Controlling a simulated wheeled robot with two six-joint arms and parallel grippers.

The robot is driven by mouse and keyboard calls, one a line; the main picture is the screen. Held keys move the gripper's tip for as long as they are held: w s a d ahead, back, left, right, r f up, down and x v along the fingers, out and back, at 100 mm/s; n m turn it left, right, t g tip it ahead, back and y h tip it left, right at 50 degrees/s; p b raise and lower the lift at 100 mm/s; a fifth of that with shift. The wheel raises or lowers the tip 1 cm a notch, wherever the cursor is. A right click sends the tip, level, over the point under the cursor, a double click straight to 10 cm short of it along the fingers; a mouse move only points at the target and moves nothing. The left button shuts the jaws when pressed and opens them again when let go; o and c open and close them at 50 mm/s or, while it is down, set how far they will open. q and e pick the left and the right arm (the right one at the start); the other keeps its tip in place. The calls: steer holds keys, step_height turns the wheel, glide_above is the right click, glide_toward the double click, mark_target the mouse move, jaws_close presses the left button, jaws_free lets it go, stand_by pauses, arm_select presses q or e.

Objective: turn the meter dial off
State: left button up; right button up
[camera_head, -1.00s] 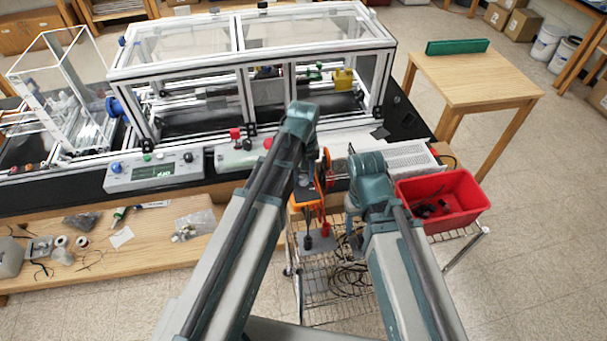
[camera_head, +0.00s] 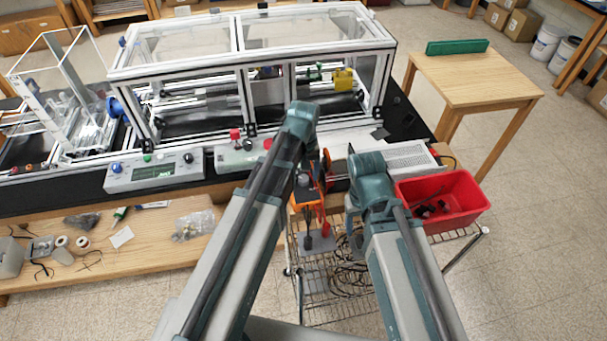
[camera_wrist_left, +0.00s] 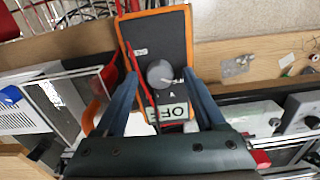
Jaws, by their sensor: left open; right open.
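The meter (camera_wrist_left: 176,35) has a dark face and an orange rim. It also shows in the head view (camera_head: 299,201), partly hidden by my left arm. Its round grey dial (camera_wrist_left: 158,72) shows in the left wrist view, with a pale mark on its right side.
Red leads (camera_wrist_left: 135,65) run across the meter beside the left finger. A red bin (camera_head: 462,190) sits on a wire cart (camera_head: 325,300) to the right. The framed enclosure (camera_head: 245,55) and control boxes (camera_head: 155,171) stand behind and left.

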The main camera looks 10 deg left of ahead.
mark_target(304, 178)
arm_select(q)
step_height(304, 178, up, 14)
steer(key=p, duration=1.3)
steer(key=shift+f, duration=0.2)
arm_select(e)
step_height(304, 178, up, 14)
steer(key=shift+f, duration=0.2)
arm_select(q)
steer(key=shift+f, duration=0.1)
